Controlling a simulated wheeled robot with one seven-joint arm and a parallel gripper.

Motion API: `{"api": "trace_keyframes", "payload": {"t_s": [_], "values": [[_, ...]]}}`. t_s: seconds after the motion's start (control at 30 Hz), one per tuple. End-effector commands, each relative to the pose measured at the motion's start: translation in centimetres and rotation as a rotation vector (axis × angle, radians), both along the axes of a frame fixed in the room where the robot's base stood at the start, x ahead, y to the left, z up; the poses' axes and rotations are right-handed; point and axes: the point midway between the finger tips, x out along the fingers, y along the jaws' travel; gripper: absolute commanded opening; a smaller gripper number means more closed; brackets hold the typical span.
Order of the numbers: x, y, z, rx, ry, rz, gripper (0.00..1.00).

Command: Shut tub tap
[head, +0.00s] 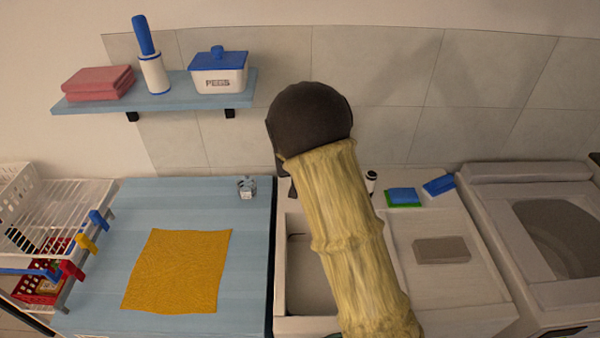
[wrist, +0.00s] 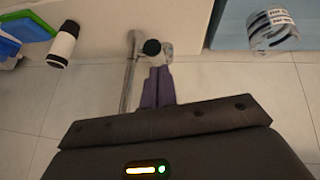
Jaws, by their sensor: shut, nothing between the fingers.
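The tub (head: 283,290) is the pale basin left of my arm in the head view, partly covered by the arm. Its tap (wrist: 128,88) shows in the wrist view as a metal spout with a dark round knob (wrist: 152,47) at its top. My gripper (wrist: 157,73) is shut and empty, its purple fingers pointing at the knob and right up against or just short of it. I cannot tell whether they touch. In the head view my arm hides the gripper and most of the tap.
A white bottle with a black top (wrist: 63,45) stands left of the tap in the wrist view. A clear jar (head: 247,187) stands on the blue counter (head: 90,300), with a yellow cloth (head: 178,270). Blue and green sponges (head: 403,197) lie right of my arm. A shelf (head: 175,103) hangs behind.

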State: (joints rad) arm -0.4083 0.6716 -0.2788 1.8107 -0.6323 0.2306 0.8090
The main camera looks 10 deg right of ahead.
Motion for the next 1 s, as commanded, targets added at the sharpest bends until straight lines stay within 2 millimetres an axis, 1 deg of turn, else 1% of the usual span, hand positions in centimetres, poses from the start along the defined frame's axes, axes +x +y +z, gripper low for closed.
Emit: {"api": "trace_keyframes", "payload": {"t_s": [0.03, 0.33, 0.6, 1.0], "values": [[-0.1, 0.1, -0.7, 0.000, -0.008, 0.002, 0.00], [-0.8, 0.0, -1.5, 0.002, -0.039, -0.003, 0.00], [-1.7, 0.1, -2.9, 0.002, -0.040, -0.002, 0.00], [-2.3, 0.0, -3.2, -0.001, -0.033, -0.004, 0.00]]}}
